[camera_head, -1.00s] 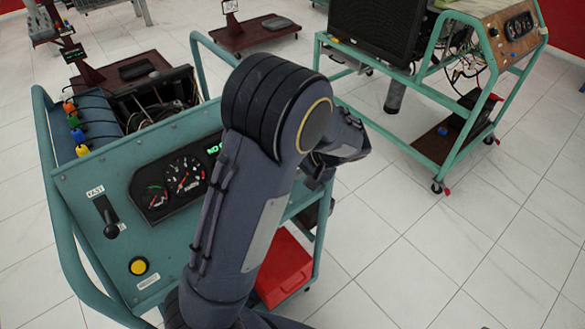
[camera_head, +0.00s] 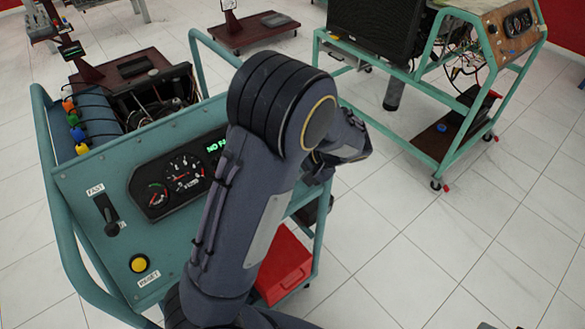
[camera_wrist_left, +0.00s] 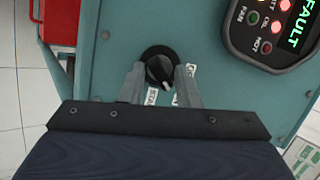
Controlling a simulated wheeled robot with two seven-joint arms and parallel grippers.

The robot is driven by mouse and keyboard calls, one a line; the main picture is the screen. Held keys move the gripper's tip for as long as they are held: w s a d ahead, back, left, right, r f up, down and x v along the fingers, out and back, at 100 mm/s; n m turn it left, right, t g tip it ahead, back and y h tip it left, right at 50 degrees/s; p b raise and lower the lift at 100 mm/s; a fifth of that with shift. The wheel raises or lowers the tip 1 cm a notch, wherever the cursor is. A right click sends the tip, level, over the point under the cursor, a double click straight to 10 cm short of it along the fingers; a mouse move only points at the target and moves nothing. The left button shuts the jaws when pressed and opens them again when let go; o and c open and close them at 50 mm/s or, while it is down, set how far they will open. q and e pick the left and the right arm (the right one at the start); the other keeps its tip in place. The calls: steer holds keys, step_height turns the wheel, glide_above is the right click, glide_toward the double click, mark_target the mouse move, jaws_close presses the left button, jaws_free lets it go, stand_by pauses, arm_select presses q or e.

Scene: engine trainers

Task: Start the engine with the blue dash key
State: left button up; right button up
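A black rotary key switch (camera_wrist_left: 158,72) sits on the teal dash panel (camera_wrist_left: 110,50) in the left wrist view, beside white labels, one reading START. My left gripper (camera_wrist_left: 163,72) has its two grey fingers on either side of the switch, with a gap visible between them and its knob. In the head view my left arm hides the switch and gripper. The same panel (camera_head: 160,240) carries a gauge cluster (camera_head: 177,178) with a green "NO F..." display, read as FAULT in the wrist view. No blue key is clearly identifiable. My right gripper is out of view.
The panel also has a black FAST lever (camera_head: 108,215) and a yellow button (camera_head: 138,263). A red box (camera_head: 286,267) sits low at the trainer's right. Another teal-framed trainer (camera_head: 440,165) stands at back right. Tiled floor between them is open.

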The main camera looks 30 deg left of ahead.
arm_select(q)
steer(key=v, duration=0.8)
steer(key=shift+f, duration=0.1)
stand_by(0.5)
steer(key=s+r+n+t+h, duration=0.1)
steer(key=s+t+h, duration=0.1)
steer(key=s+h, duration=0.2)
steer(key=s+r+n+t+h, duration=0.1)
steer(key=s+h, duration=0.3)
steer(key=s, duration=0.7)
steer(key=s+d+r+t+h, duration=0.1)
steer(key=s+r+t+h, duration=0.1)
steer(key=s+h, duration=0.2)
steer(key=shift+s+d+r+n+t, duration=0.1)
steer(key=shift+s+n+t, duration=0.1)
steer(key=shift+s, duration=0.7)
steer(key=shift+s+d+r+n+t, duration=0.1)
steer(key=shift+s+n+t, duration=0.1)
steer(key=shift+s, duration=0.7)
